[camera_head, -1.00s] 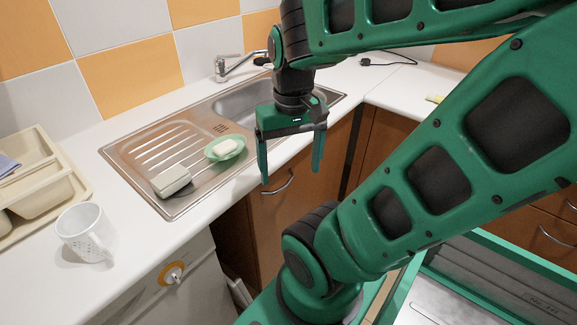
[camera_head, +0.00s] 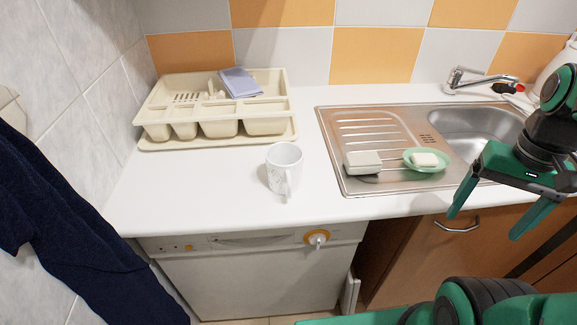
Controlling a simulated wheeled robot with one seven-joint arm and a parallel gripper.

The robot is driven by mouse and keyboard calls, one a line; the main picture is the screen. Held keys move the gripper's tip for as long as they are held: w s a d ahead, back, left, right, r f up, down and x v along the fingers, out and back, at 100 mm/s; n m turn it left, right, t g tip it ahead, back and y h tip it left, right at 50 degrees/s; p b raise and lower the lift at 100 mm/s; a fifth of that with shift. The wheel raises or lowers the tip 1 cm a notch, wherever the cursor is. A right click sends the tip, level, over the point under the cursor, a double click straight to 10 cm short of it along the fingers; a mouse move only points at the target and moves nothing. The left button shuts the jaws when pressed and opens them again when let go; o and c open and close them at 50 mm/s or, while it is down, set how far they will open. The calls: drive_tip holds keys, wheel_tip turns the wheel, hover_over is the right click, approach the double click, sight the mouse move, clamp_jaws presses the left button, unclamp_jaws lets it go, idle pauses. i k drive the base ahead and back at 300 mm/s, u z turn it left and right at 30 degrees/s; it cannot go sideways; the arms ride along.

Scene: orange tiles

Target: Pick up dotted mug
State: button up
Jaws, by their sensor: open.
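The dotted mug (camera_head: 283,167) is white with faint grey specks. It stands upright on the white counter, left of the sink's drainboard, with its handle toward the front edge. My gripper (camera_head: 490,222) is open and empty, at the right side of the view. It hangs in front of the sink and its cabinet, well to the right of the mug and apart from it.
A beige cutlery tray (camera_head: 148,143) with a bluish cloth (camera_head: 240,82) stands behind and left of the mug. A soap dish (camera_head: 425,167) and a pale block (camera_head: 362,161) lie on the drainboard (camera_head: 370,125). A dark garment (camera_head: 75,240) hangs at left. Counter around the mug is clear.

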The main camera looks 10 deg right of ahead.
sight(284, 160)
drive_tip(key=u, duration=0.8)
drive_tip(key=k, duration=1)
drive_tip(key=u, duration=0.25)
drive_tip(key=i, duration=0.5)
drive_tip(key=u, duration=0.1)
